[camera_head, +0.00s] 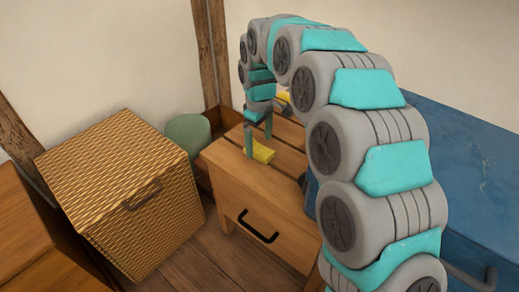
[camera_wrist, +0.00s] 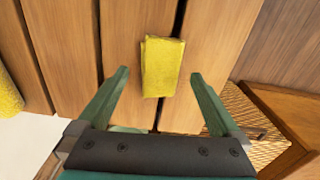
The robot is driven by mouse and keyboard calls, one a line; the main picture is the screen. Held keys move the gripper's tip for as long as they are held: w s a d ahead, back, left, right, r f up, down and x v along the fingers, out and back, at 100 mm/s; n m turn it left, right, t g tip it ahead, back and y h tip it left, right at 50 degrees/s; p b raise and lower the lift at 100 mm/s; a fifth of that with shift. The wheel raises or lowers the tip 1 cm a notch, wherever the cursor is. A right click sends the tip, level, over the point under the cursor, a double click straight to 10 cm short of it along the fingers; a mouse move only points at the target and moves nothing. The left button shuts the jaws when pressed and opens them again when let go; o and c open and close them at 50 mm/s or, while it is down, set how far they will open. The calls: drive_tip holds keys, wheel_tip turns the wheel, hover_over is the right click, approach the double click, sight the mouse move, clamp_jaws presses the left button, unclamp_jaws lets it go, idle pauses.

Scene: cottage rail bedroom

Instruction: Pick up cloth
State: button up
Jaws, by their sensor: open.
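A folded yellow cloth (camera_wrist: 162,67) lies on the slatted wooden top of a small nightstand (camera_wrist: 65,50). In the head view the cloth (camera_head: 262,152) shows near the front of that top, partly hidden by a finger. My gripper (camera_head: 258,138) is over the nightstand top, pointing down, with its fingers close to the cloth. In the wrist view my gripper (camera_wrist: 158,82) is open, with one green finger on each side and the cloth ahead between them. The fingers look apart from the cloth. I cannot tell the exact height above the top.
A wicker box (camera_head: 120,190) stands left of the nightstand (camera_head: 245,200), which has a black drawer handle. A round green object (camera_head: 188,134) sits behind. A blue chest (camera_head: 470,150) is at the right. Another yellow item (camera_head: 283,97) shows behind my arm.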

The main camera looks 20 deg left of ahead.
sight(259, 147)
wheel_tip(259, 147, down, 2)
drive_tip(key=shift+f, duration=0.15)
drive_tip(key=shift+c, duration=0.4)
drive_tip(key=c, duration=1.3)
wheel_tip(259, 147, up, 10)
drive_tip(key=shift+r, duration=0.1)
